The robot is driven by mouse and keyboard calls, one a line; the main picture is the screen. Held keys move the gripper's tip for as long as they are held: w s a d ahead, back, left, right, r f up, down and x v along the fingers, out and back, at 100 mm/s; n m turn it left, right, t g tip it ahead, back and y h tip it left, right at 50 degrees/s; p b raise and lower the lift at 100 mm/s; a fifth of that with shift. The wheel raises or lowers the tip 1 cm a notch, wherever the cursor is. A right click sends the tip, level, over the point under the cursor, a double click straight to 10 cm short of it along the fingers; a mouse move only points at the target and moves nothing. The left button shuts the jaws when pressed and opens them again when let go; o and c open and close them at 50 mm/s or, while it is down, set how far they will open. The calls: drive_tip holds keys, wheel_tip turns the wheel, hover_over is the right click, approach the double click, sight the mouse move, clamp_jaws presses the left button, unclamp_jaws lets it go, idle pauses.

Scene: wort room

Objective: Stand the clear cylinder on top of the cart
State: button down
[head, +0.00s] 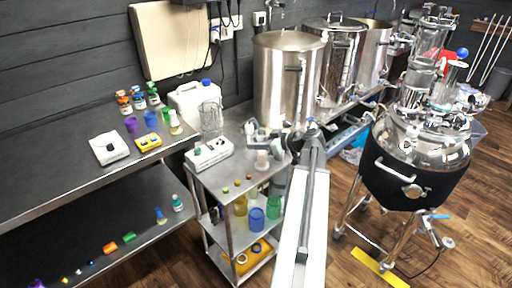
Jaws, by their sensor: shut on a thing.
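The cart (222,185) is a steel trolley with several shelves in the middle of the head view. My arm reaches forward along its right side. My gripper (263,143) is small and cluttered in the picture, turned left over the right back part of the cart top. It appears shut on a small pale see-through piece, seemingly the clear cylinder (262,160), which looks upright. I cannot tell whether its foot touches the cart top. The fingertips are not clearly seen.
A white device (209,153) stands on the cart's back left, with a tall clear glass (211,118) at it. A steel pot (287,80) stands behind. A fermenter (415,165) stands right.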

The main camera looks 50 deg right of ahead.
drive_tip(key=shift+f, duration=0.1)
drive_tip(key=c, duration=0.9)
unclamp_jaws()
drive_tip(key=shift+c, duration=0.2)
drive_tip(key=p+v, duration=0.4)
drive_tip(key=v, duration=0.8)
drive_tip(key=shift+p, duration=0.3)
